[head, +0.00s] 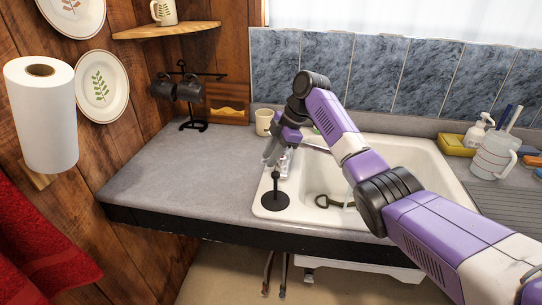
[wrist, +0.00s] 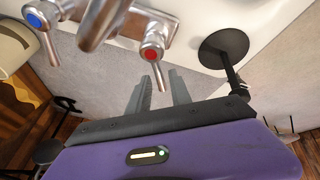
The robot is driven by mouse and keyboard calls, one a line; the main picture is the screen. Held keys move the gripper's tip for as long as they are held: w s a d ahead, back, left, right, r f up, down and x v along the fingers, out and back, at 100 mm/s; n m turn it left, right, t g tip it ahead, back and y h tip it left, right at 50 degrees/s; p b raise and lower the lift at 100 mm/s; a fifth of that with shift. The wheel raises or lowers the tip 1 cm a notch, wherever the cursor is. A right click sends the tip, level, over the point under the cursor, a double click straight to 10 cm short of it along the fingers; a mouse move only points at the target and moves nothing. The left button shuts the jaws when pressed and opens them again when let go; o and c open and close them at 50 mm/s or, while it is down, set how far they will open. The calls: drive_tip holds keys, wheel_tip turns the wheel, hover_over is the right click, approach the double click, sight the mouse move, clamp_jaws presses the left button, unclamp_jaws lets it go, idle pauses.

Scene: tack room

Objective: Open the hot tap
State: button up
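The hot tap (wrist: 150,52) shows in the wrist view as a chrome lever with a red mark. It sits just beyond the fingertips of my gripper (wrist: 161,78). The cold tap (wrist: 37,18), marked blue, is at the upper left, and the chrome spout (wrist: 97,25) is between the two. In the head view my gripper (head: 272,152) is at the left side of the white sink (head: 420,152), in front of the chrome fitting, and partly hides it.
A black plunger-like stand (head: 275,201) is close to my gripper, on the sink's left rim. A cream mug (head: 264,122) stands behind. A jug (head: 492,156) and soap bottle (head: 476,135) are at the right.

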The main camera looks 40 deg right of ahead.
drive_tip(key=shift+o, duration=0.2)
drive_tip(key=b+v, duration=0.1)
drive_tip(key=v, duration=0.6)
drive_tip(key=shift+r+b, duration=0.3)
drive_tip(key=shift+r, duration=0.05)
drive_tip(key=shift+s+d, duration=0.1)
drive_tip(key=shift+s, duration=0.1)
